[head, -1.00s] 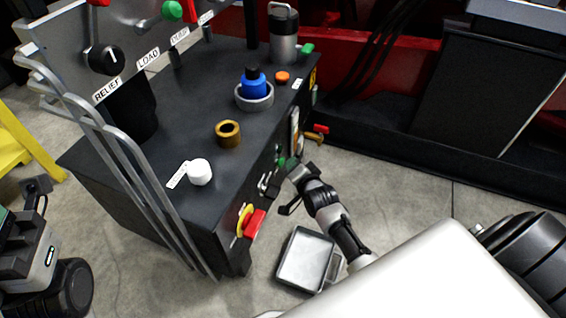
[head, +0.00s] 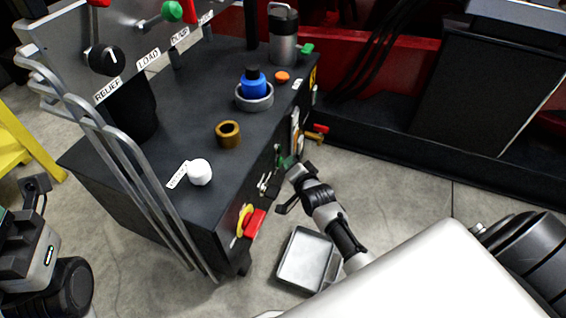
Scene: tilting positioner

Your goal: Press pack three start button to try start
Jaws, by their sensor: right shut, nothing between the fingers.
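A dark cabinet (head: 180,138) carries controls on its narrow front side, seen at a steep angle. A green part (head: 285,161) shows on that side, close to my right gripper; whether it is the pack three start button I cannot tell, as no such label is readable. My right gripper (head: 298,173) is shut and empty, just outside that side. Whether it touches anything there is unclear. My left arm shows at the lower left, with its gripper (head: 36,186) small and well away from the cabinet; its jaw state is unclear.
A red and yellow switch (head: 248,221) and small levers stick out of the cabinet side. A metal tray (head: 305,262) lies on the floor below my right arm. A blue-capped bottle (head: 253,83), brass ring (head: 228,134) and white knob (head: 199,172) sit on top. Grey rails (head: 125,160) stand left.

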